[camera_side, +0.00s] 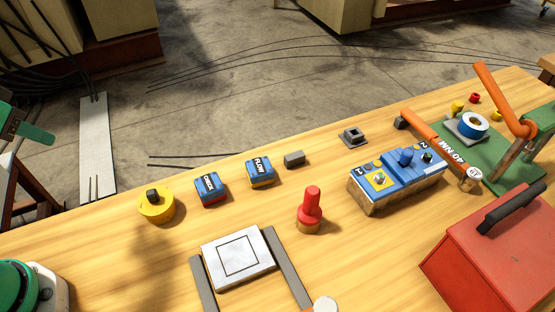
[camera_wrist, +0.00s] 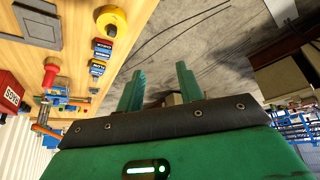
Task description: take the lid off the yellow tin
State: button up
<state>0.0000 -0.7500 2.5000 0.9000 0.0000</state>
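The yellow tin (camera_side: 157,212) stands upright on the wooden table, left of the blue boxes. Its lid (camera_side: 150,203) is yellow with a dark knob on top and sits on the tin. In the side view, a green part of my gripper shows at the left edge, apart from the tin.
Two blue boxes marked CHECK (camera_side: 209,189) and FLOW (camera_side: 260,172) stand right of the tin. A red peg (camera_side: 311,212), a white plate (camera_side: 238,257) between grey rails, a blue fixture (camera_side: 397,177) and a red toolbox (camera_side: 490,258) lie further right. The table around the tin is clear.

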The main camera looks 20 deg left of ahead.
jog(key=shift+o, duration=0.2)
jog(key=shift+o, duration=0.8)
jog(key=n+g, duration=0.6)
jog(key=n, duration=0.2)
send_over(150, 191)
notch_tip(150, 191, down, 12)
jog(key=shift+r, duration=0.1)
jog(key=shift+f, duration=1.35)
